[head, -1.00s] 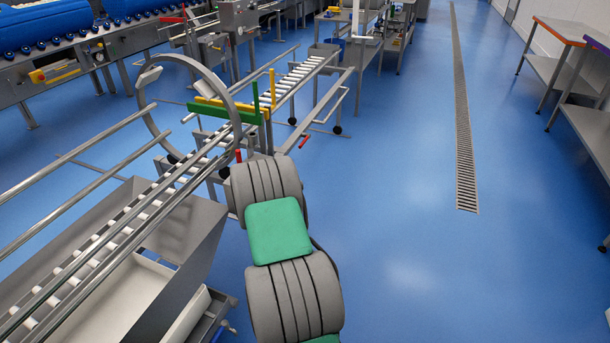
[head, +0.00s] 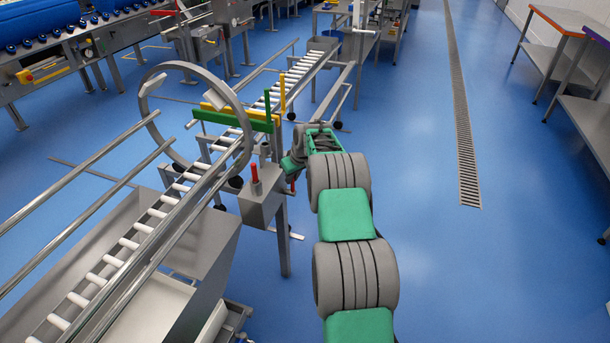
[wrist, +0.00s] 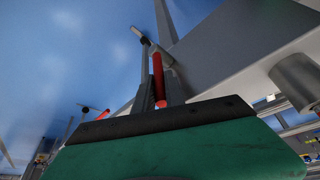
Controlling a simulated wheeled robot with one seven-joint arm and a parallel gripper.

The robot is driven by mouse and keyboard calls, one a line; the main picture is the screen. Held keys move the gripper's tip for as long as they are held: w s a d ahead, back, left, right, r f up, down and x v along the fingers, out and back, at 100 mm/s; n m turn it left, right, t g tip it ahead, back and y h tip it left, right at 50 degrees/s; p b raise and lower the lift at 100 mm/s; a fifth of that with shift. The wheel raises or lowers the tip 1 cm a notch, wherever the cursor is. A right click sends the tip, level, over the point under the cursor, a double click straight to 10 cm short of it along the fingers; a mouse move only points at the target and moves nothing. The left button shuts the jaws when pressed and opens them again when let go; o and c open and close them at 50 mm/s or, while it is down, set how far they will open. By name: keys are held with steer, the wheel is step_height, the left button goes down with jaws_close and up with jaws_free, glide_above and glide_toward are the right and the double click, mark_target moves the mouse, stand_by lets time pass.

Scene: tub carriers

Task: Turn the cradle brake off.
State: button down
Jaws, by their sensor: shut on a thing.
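My gripper (head: 293,164) is low beside the right side of the roller track, beyond the grey box. In the wrist view its green body and dark edge fill the bottom, and the fingers (wrist: 160,95) are shut on a red lever handle (wrist: 158,78). A bit of red (head: 293,185) shows just below the gripper in the head view; I take it for the same handle. A second red handle (head: 254,173) stands upright on the grey box (head: 262,203). I cannot read which handle is marked as the cradle brake.
The large ring of the cradle (head: 152,82) stands around the rails on the left. The roller track (head: 150,215) runs diagonally past my arm, with green and yellow bars (head: 235,118) across it. The blue floor (head: 425,230) to the right is clear up to the benches (head: 560,50).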

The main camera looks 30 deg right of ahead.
steer(key=shift+d, duration=0.1)
stand_by(0.4)
steer(key=c, duration=1.7)
jaws_free()
steer(key=shift+w+f, duration=0.1)
steer(key=v, duration=0.7)
steer(key=shift+r, duration=0.45)
steer(key=shift+d, duration=0.1)
